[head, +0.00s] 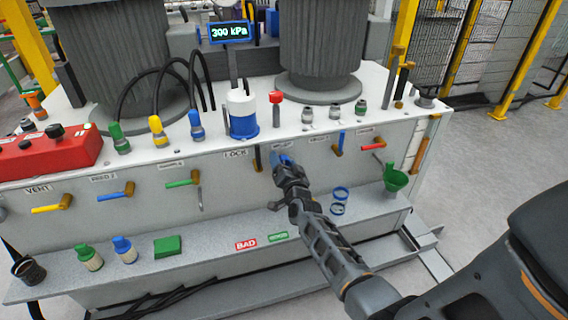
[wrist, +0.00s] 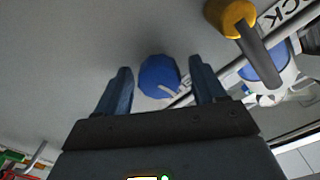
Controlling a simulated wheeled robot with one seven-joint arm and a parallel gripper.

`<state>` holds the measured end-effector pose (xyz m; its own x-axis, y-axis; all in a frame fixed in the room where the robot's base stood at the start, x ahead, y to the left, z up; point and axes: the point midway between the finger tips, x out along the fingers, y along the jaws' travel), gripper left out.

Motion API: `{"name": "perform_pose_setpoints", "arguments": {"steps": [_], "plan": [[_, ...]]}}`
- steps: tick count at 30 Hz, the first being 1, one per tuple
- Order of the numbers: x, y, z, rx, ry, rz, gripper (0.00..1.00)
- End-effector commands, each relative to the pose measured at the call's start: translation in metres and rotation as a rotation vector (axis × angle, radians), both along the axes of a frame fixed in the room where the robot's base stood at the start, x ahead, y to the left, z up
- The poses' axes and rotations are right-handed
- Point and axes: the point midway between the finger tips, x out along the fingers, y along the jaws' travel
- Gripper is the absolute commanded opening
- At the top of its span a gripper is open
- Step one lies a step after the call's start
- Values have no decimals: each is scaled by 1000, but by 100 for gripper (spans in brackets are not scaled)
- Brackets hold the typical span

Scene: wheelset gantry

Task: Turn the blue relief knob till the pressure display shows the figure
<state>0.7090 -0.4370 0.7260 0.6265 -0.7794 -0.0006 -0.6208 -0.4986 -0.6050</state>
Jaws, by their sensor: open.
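The blue relief knob (wrist: 158,77) shows in the wrist view as a round blue knob on the grey panel. My gripper (wrist: 160,72) is open, with one blue finger on each side of the knob; I cannot tell whether either touches it. In the head view my gripper (head: 284,162) is at the front panel, right of the LOCK label, and largely hides the knob. The pressure display (head: 229,32) stands on a post above the bench and reads 300 kPa.
A yellow-collared lever (wrist: 230,15) is close to the gripper in the wrist view. Coloured valve levers, such as a green one (head: 183,183), line the front panel. A shelf (head: 215,245) below carries fittings, a green block (head: 167,246) and BAD label (head: 246,245).

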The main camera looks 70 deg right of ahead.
Motion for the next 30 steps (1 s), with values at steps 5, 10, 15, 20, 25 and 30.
{"name": "perform_pose_setpoints", "arguments": {"steps": [5,10,15,20,25,30], "plan": [[0,-1,0,-1,0,-1,70],[0,-1,0,-1,0,-1,60],[0,-1,0,-1,0,-1,44],[0,-1,0,-1,0,-1,28],[0,-1,0,-1,0,-1,14],[0,0,1,-21,24,-1,14]]}}
